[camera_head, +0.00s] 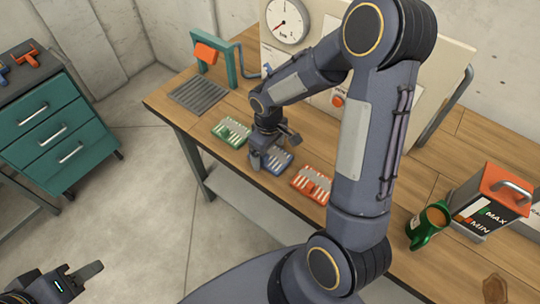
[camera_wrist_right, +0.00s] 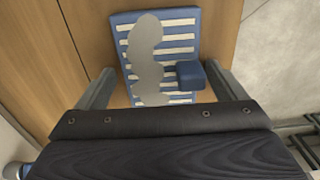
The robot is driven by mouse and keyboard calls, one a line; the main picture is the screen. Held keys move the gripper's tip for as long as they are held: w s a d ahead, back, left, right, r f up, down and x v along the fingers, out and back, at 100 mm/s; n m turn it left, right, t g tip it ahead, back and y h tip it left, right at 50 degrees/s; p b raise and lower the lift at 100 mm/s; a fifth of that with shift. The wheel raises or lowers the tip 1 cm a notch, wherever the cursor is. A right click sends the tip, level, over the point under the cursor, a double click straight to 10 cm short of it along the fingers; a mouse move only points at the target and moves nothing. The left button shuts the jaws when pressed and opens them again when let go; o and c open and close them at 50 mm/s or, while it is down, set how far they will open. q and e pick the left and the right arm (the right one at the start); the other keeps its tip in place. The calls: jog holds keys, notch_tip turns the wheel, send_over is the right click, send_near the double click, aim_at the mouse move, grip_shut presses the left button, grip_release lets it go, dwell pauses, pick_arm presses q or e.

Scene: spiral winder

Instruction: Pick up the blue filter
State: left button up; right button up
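The blue filter (camera_head: 279,160) lies on the wooden table between a green filter and a red one. In the right wrist view the blue filter (camera_wrist_right: 125,42) is a blue slatted plate with white gaps, a grey wavy patch and a small blue block at its right side. My right gripper (camera_head: 268,155) is over it, and its two spread fingers (camera_wrist_right: 162,85) show left and right of the filter's near part, apart from it. The near end is hidden by the gripper body. My left gripper (camera_head: 75,280) is at the bottom left, over the floor, partly cut off.
The green filter (camera_head: 229,132) and the red filter (camera_head: 311,183) flank the blue one closely. A panel with a gauge (camera_head: 287,20) stands behind. A green mug (camera_head: 428,226) and a MIN/MAX box (camera_head: 490,205) are at right. A green drawer cabinet (camera_head: 50,122) stands left.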

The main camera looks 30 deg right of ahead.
jog(key=c, duration=0.9)
jog(key=shift+r, duration=0.15)
